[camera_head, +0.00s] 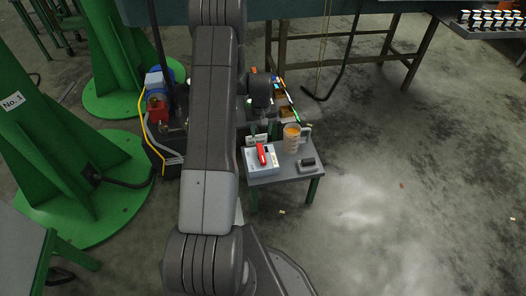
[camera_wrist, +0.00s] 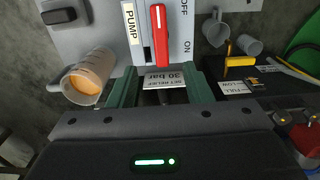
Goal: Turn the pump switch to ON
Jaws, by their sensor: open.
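The pump switch is a red lever (camera_wrist: 162,40) on a pale grey box (camera_head: 262,168), which stands on a small grey table (camera_head: 285,176). The lever's lower end is just ahead of the gap, and no contact shows. In the head view my arm partly hides the gripper.
A clear jug with orange liquid (camera_wrist: 88,82) stands close beside the box. A dark block on a grey base (camera_head: 307,164) sits at the table's right. Small signs, including a 30 bar card (camera_wrist: 164,78), are near the fingers. Green columns (camera_head: 60,170) stand left; floor at right is open.

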